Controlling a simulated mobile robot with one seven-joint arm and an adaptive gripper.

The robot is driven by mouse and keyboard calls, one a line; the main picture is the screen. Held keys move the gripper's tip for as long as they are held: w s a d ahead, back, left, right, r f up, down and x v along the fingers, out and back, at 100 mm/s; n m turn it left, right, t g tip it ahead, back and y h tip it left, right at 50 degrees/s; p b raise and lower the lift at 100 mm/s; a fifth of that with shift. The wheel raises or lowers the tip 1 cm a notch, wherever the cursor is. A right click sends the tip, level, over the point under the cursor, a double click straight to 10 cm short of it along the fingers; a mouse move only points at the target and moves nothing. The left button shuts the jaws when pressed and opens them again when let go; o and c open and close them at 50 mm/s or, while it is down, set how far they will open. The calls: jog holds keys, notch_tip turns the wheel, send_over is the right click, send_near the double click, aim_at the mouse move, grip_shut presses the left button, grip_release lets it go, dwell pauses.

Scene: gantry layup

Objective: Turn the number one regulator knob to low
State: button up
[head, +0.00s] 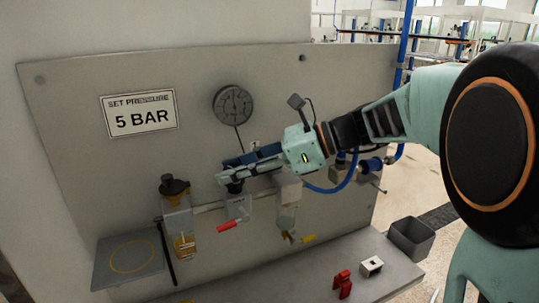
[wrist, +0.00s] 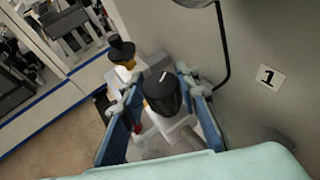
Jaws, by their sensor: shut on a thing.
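The regulator knob (wrist: 161,93) is black with a short white line on its top. It sits between the two fingers of my gripper (wrist: 152,90) in the wrist view, close to a wall label "1" (wrist: 270,77). In the head view my gripper (head: 226,172) reaches in from the right and is shut on the knob (head: 235,187), which is partly hidden under the fingers. No low marking can be made out.
Another unit with a black knob (head: 174,186) stands to the left on the panel. A pressure gauge (head: 233,104) is above, beside a "SET PRESSURE 5 BAR" sign (head: 139,113). Below, a shelf (head: 230,282) carries a red clamp (head: 342,284) and a white block (head: 372,266). A grey bin (head: 411,238) stands right.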

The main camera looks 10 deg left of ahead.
jog(key=n+g+p, duration=0.2)
jog(key=p, duration=0.1)
jog(key=n+g+p, duration=0.1)
jog(key=g+p, duration=0.1)
jog(key=shift+w+r+n+h, duration=0.1)
jog(key=shift+r+n+h, duration=0.2)
jog(key=shift+h, duration=0.1)
jog(key=shift+f+n+g+h+p, duration=0.25)
jog(key=shift+n+g+h+p, duration=0.15)
jog(key=shift+n+g, duration=1)
jog(key=shift+g, duration=0.1)
jog(key=shift+h, duration=0.3)
jog(key=o, duration=1.2)
jog(key=shift+c, duration=0.2)
jog(key=v, duration=1.2)
jog(key=shift+f, duration=0.1)
